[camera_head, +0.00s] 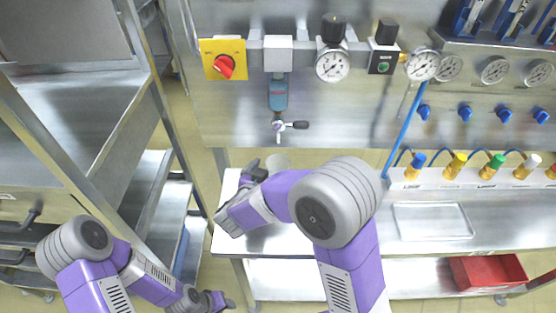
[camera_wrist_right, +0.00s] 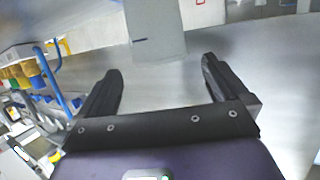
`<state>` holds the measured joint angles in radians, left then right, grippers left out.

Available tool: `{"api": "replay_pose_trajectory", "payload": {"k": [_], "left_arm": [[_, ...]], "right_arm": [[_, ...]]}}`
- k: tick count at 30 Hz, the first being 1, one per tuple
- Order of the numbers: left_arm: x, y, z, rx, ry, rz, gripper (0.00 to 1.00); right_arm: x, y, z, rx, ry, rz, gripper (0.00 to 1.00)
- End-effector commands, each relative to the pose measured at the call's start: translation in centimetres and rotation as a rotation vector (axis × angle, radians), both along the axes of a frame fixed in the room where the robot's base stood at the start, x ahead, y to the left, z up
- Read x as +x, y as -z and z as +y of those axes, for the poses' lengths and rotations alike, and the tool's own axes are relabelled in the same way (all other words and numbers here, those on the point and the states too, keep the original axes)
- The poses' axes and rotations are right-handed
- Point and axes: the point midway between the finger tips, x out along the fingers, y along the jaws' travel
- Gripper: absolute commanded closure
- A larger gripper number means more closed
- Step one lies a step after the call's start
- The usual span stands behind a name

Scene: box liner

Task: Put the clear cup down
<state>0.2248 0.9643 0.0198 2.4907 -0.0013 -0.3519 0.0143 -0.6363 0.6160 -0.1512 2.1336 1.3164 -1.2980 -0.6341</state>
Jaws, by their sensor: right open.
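The clear cup (camera_head: 279,161) is a faint, pale shape on the bench (camera_head: 290,238), just beyond my right gripper (camera_head: 257,170). In the right wrist view the cup (camera_wrist_right: 155,30) is a translucent grey-white body with a small dark mark. It appears to stand on the bench, with its top cut off by the frame edge. My right gripper (camera_wrist_right: 160,67) is open, its dark fingers apart, with the cup ahead between the fingertip lines; no finger visibly touches it. My left gripper (camera_head: 220,300) is low at the left of the bench, away from the cup; its jaw opening is unclear.
A metal rack (camera_head: 95,110) stands left. A panel with gauges (camera_head: 332,62) and a red switch (camera_head: 224,66) rises behind the bench. A clear tray (camera_head: 432,220) lies on the bench at right; a red bin (camera_head: 487,271) sits on the lower shelf.

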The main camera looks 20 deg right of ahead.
Motion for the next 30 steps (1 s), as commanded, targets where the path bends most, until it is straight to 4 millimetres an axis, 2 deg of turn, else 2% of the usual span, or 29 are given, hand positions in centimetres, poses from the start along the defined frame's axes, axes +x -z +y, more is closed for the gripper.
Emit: {"api": "replay_pose_trajectory", "payload": {"k": [3, 9, 30], "left_arm": [[0.0, -0.7, 0.0, 0.0, 0.0, 0.0, 0.57], [0.0, -1.1, 0.0, 0.0, 0.0, 0.0, 0.57], [0.0, -1.1, 0.0, 0.0, 0.0, 0.0, 0.57]], "right_arm": [[-1.8, -0.9, 1.5, 0.0, -0.004, -0.001, 0.0], [-3.5, -1.4, 2.8, 0.0, -0.001, 0.0, 0.0], [-3.8, -1.5, 3.0, 0.0, 0.0, 0.0, 0.0]]}}
